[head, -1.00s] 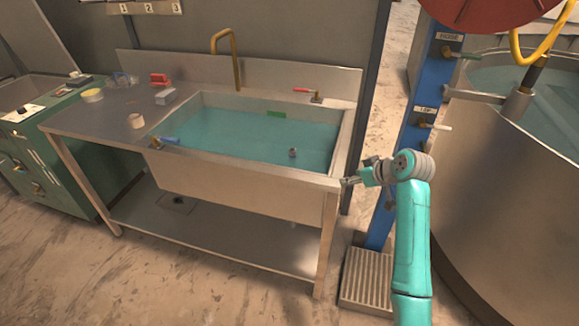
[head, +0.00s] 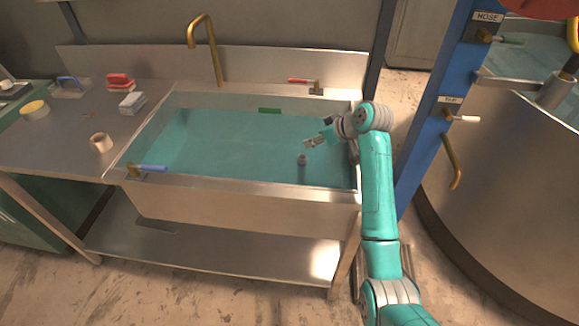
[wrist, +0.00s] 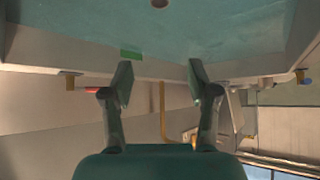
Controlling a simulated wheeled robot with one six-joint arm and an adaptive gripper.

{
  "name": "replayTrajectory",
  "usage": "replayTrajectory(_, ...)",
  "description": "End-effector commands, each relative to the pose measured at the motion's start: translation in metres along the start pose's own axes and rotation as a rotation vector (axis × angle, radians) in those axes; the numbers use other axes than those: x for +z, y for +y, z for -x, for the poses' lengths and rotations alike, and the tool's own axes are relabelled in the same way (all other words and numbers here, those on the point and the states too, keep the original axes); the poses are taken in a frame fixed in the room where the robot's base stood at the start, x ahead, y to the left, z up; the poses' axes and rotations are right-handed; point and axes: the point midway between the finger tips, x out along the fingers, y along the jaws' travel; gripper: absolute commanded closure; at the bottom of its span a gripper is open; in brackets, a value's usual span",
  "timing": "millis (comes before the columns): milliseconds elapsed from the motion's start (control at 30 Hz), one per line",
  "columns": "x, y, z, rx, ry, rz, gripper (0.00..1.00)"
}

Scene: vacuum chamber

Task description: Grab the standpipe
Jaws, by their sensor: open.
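The pipe's lower part is under water and hard to make out.
The sink (head: 250,190) holds blue-green water, with a green block (head: 269,110) at its back. A brass faucet (head: 214,48) rises behind it. A blue-handled valve (head: 151,168) and a red-handled valve (head: 300,80) sit on the rim. A blue post (head: 432,120) stands right.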

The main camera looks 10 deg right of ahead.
Motion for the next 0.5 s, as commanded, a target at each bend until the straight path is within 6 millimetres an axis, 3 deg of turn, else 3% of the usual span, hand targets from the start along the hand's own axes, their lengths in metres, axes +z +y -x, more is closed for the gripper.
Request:
replayTrajectory(167, 0.013, 0.000, -0.012, -0.002, -0.003, -0.002, 0.41)
replayTrajectory(500, 0.057, 0.000, -0.056, -0.002, -0.002, -0.002, 0.41)
